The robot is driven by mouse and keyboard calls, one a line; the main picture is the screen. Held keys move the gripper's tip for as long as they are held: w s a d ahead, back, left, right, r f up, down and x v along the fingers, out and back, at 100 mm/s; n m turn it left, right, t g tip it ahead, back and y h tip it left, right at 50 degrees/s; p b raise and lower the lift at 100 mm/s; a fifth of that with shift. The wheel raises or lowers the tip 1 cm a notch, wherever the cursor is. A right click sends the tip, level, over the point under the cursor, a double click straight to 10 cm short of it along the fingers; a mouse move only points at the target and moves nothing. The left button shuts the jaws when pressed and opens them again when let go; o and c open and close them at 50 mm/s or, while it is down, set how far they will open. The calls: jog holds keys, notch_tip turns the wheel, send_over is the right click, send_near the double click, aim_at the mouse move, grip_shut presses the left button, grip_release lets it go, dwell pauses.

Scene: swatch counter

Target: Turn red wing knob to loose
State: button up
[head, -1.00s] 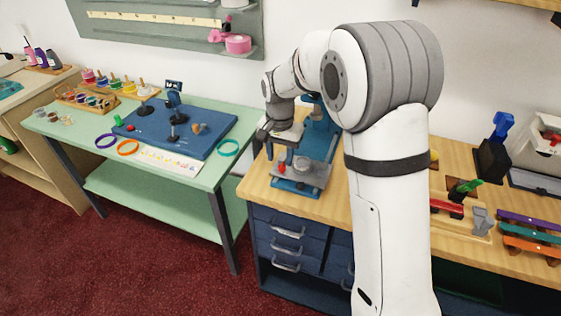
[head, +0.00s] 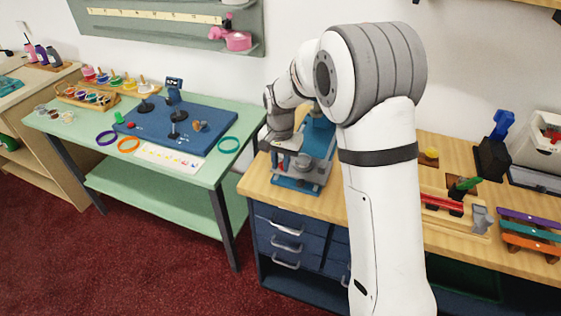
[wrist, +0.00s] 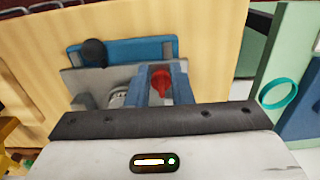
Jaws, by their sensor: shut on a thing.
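The red wing knob (wrist: 160,82) shows in the wrist view between the two blue-grey fingers of my gripper (wrist: 161,90). My gripper is shut on it. The knob belongs to a blue bench device with a grey plate (wrist: 92,76); the device's blue base (wrist: 130,50) and a black ball (wrist: 94,52) show beside it. In the head view the blue device (head: 318,140) stands on the wooden counter, and my wrist covers most of its left side. The knob is largely hidden there. I cannot tell its turn angle.
The wooden counter (head: 265,188) has drawers below. To the right stand a red block piece (head: 442,204), a black holder (head: 492,158) and coloured bars (head: 530,228). To the left, a green table (head: 215,172) carries a blue board (head: 165,138) and rings.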

grip_shut()
jog(key=n, duration=0.2)
jog(key=n+b, duration=0.1)
jog(key=shift+d+n, duration=0.25)
jog(key=shift+n, duration=0.15)
jog(key=n, duration=0.5)
jog(key=shift+w+d+n+b, duration=0.1)
jog(key=shift+d+n+b, duration=0.2)
jog(key=n, duration=0.4)
jog(key=shift+w+d, duration=0.2)
jog(key=shift+d, duration=0.05)
jog(key=shift+w+d+n+b, duration=0.1)
jog(key=shift+n+b, duration=0.05)
jog(key=shift+n, duration=1)
jog(key=shift+w+n+b, duration=0.1)
jog(key=shift+n+b, duration=0.05)
jog(key=shift+n, duration=1)
